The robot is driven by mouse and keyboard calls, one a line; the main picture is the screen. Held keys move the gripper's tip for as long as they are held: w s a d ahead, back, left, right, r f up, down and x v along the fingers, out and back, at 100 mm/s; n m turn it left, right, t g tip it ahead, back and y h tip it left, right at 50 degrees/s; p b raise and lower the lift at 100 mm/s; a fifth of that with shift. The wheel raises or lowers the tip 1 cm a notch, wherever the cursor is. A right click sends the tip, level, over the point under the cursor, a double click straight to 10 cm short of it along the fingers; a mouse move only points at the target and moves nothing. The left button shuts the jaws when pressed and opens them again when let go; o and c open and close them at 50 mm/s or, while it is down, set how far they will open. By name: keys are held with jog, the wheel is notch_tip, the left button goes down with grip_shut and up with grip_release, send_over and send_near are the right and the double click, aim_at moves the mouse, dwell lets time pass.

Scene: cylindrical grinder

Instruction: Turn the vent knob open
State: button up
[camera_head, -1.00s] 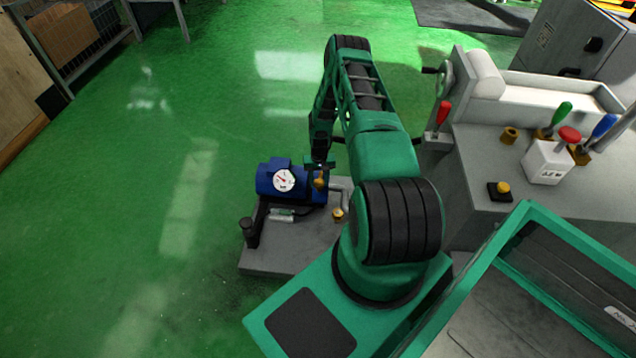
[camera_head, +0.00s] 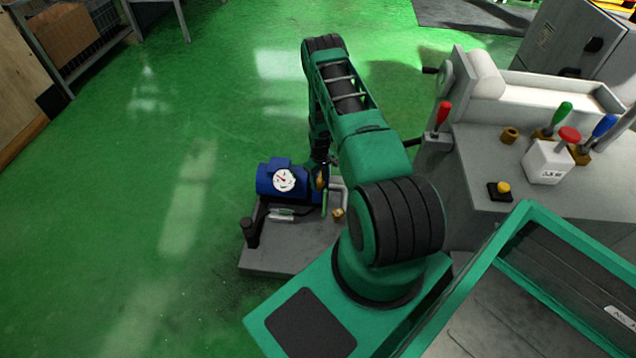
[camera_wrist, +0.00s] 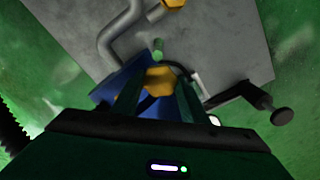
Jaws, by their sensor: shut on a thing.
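The brass-coloured vent knob (camera_wrist: 160,78) sits between the two green fingers of my gripper (camera_wrist: 157,92) in the wrist view. My gripper is shut on it, with one finger on each side. In the head view the knob (camera_head: 320,180) shows only in part beside my gripper (camera_head: 323,188), at the right end of the blue pump (camera_head: 268,179). The pump also shows behind the fingers in the wrist view (camera_wrist: 108,88). The knob's marking and exact turn angle cannot be read.
A white dial gauge (camera_head: 284,180) faces the head camera on the pump. A grey base plate (camera_head: 285,256) carries the pump, a bent grey pipe and a black post (camera_head: 250,233). The grey grinder (camera_head: 480,160) stands to the right.

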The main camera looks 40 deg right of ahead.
aim_at(319, 182)
jog(key=n, duration=0.5)
jog(key=shift+n, duration=0.3)
jog(key=n, duration=0.5)
jog(key=shift+n, duration=0.4)
jog(key=o, duration=1)
jog(key=shift+o, duration=0.2)
notch_tip(319, 182, up, 11)
jog(key=shift+f, duration=0.15)
